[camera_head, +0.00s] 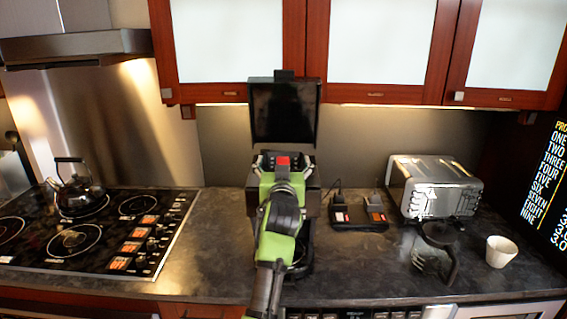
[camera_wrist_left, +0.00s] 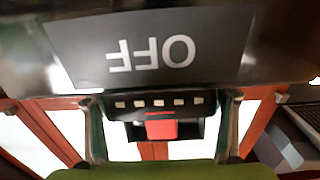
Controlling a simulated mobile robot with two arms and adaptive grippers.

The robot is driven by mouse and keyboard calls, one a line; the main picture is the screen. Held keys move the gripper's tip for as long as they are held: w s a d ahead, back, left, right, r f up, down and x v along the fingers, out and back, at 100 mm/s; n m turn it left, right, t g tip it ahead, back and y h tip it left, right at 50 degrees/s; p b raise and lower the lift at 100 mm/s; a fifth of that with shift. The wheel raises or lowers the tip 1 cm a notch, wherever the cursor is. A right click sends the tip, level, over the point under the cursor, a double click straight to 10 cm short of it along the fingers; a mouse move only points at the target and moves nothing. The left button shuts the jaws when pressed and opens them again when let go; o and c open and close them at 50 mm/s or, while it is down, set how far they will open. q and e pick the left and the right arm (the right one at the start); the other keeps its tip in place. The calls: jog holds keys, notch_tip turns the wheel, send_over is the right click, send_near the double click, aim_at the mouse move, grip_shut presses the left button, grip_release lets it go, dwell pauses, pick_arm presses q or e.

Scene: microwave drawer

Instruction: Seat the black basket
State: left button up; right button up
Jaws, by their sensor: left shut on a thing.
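A black coffee machine (camera_head: 284,112) stands at the middle of the counter with its lid raised. My left gripper (camera_head: 283,160) reaches over its upper part, below the lid. In the left wrist view, the two fingers of my left gripper (camera_wrist_left: 160,98) stand on either side of a black part with a red block, which I take to be the black basket (camera_wrist_left: 160,103). The gripper is shut on it. Most of the basket is hidden, so I cannot tell whether it sits fully in the machine. A dark panel reading OFF is close in the wrist view. My right gripper is not in view.
A stove (camera_head: 95,232) with a kettle (camera_head: 77,197) is at the left. A black device (camera_head: 358,216), a toaster (camera_head: 433,187), a dark glass jug (camera_head: 434,255) and a white cup (camera_head: 500,252) stand at the right. Cabinets (camera_head: 378,92) hang above. The counter is bare left of the machine.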

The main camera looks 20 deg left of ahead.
pick_arm(q)
jog(key=shift+f+b, duration=1.05)
jog(key=shift+f, duration=0.45)
jog(key=shift+f, duration=0.1)
jog(key=o, duration=1.2)
jog(key=shift+o, duration=0.2)
jog(key=shift+d, duration=0.1)
jog(key=shift+f, duration=0.1)
notch_tip(320, 180, up, 11)
jog(key=shift+f, duration=0.2)
